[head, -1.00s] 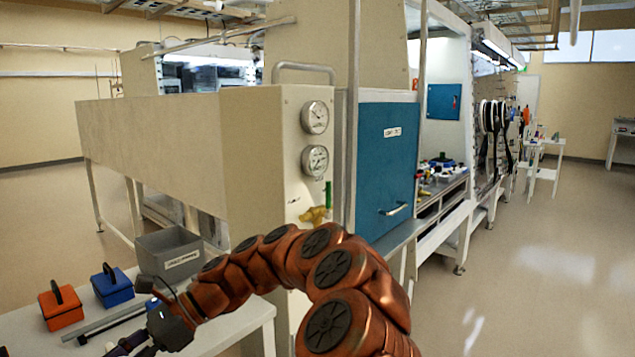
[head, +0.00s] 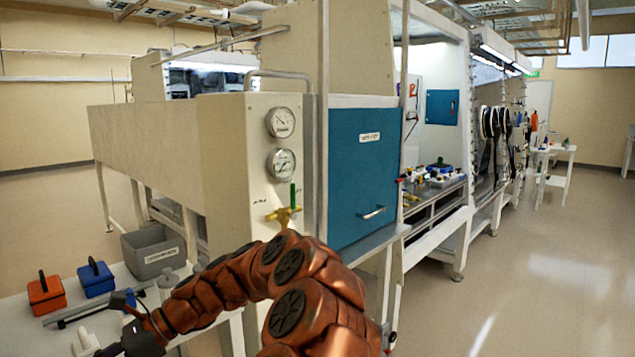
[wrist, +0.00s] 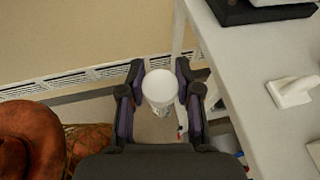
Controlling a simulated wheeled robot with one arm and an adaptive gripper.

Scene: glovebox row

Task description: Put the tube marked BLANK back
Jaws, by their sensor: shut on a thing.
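My gripper (wrist: 158,104) is shut on a white-topped tube (wrist: 160,86) in the wrist view. One dark finger presses on each side, and the tube is seen almost end-on. Its marking cannot be read, so I cannot tell whether it is the tube marked BLANK. The tube is over the floor, left of the white table's edge in the wrist view. In the head view the dark wrist end of my arm is at the lower left, and the fingers are mostly cut off or unclear.
A white table (head: 22,318) bears an orange box (head: 46,296), a blue box (head: 96,280), a grey labelled bin (head: 153,252) and a white bottle (head: 167,285). A glovebox with a blue door (head: 362,180) and gauges stands behind my arm. The floor at right is clear.

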